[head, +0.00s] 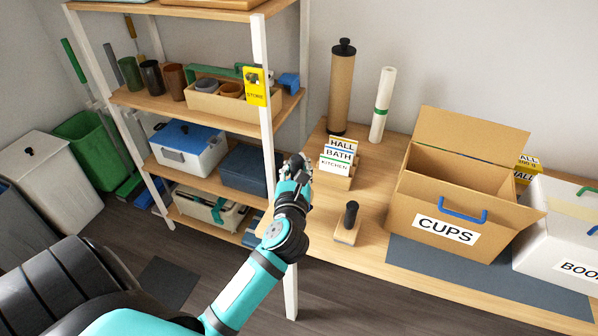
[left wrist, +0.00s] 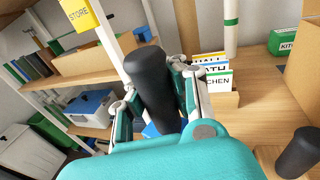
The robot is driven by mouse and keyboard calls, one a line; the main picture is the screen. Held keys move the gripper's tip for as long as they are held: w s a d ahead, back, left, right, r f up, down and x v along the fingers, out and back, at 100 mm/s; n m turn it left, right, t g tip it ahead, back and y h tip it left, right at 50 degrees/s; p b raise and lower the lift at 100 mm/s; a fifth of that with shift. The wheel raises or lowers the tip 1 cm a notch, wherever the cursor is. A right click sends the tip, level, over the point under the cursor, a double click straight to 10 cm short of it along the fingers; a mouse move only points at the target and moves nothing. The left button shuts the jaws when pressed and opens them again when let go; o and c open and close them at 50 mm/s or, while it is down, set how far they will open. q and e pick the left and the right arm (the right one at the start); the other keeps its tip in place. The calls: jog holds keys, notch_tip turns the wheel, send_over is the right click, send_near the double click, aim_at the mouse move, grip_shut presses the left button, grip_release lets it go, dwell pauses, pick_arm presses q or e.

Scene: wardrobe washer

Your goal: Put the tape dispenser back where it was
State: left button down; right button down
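My left gripper (head: 297,178) is beside the shelf's front post, left of the small card box on the wooden bench. In the left wrist view the gripper (left wrist: 160,105) has its fingers on both sides of a thick black handle (left wrist: 150,75) and appears shut on it. A small blue patch shows below the handle; I cannot tell whether it belongs to the held thing. This black-handled thing may be the tape dispenser, but its body is hidden by the fingers. My right gripper is not in view.
A black-handled stamp (head: 346,225) stands on the bench, near the card box (head: 336,172) and the open CUPS carton (head: 447,210). The shelf rack (head: 262,75) holds cups, a bin and boxes. Bare wood lies around the stamp.

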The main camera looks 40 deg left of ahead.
pick_arm(q)
jog(key=shift+w+a, duration=0.2)
jog(key=shift+w, duration=0.3)
jog(key=shift+f+b, duration=0.55)
jog(key=shift+f, duration=1.2)
jog(key=shift+f, duration=0.15)
jog(key=c, duration=1.4)
grip_release()
jog(key=shift+s, duration=0.1)
